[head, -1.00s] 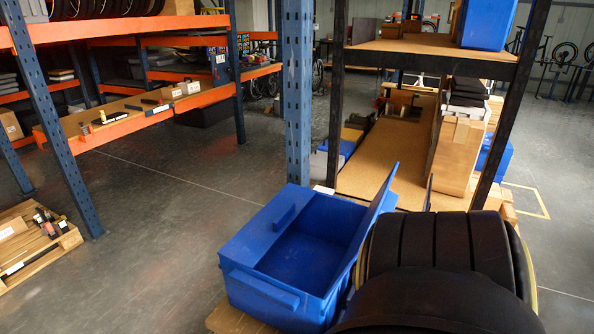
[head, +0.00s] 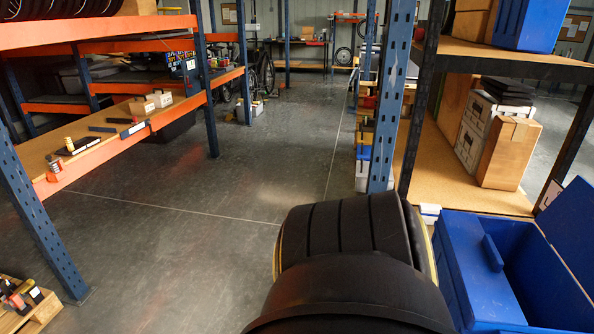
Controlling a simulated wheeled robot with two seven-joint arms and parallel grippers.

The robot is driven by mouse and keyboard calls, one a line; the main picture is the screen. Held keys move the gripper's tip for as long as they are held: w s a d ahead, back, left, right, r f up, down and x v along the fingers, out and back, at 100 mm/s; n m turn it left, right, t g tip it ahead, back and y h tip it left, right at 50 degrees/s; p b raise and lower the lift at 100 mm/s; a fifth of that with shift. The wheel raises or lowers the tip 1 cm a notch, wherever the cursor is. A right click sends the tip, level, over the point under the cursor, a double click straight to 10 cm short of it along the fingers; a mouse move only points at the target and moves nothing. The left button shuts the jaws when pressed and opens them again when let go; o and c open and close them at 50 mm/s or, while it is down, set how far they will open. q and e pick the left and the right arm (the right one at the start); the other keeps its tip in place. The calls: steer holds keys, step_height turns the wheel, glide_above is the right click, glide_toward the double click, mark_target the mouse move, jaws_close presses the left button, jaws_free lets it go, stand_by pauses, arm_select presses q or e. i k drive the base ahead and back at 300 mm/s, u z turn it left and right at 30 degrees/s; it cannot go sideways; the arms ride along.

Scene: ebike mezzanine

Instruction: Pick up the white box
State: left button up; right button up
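Several pale boxes are in the head view, and I cannot tell which one is the white box meant. A white box with dark marks (head: 470,138) stands on the right shelf, beside a brown carton (head: 509,153) and partly hidden by it. A small whitish box (head: 430,212) sits low by the right rack, partly cut off by the black shape in front. Two small pale boxes, one nearer (head: 141,107) and one farther (head: 161,98), sit on the orange shelf at left. Neither of my grippers is in view.
A large black tyre-like shape (head: 345,228) fills the bottom centre. An open blue bin (head: 465,255) stands at lower right. A blue rack post (head: 390,95) rises before the right shelf. The grey floor (head: 240,190) between the racks is clear.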

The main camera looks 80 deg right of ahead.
mark_target(429, 213)
steer(key=i, duration=0.95)
steer(key=z, duration=3)
steer(key=i, duration=4.15)
steer(key=z, duration=3.4)
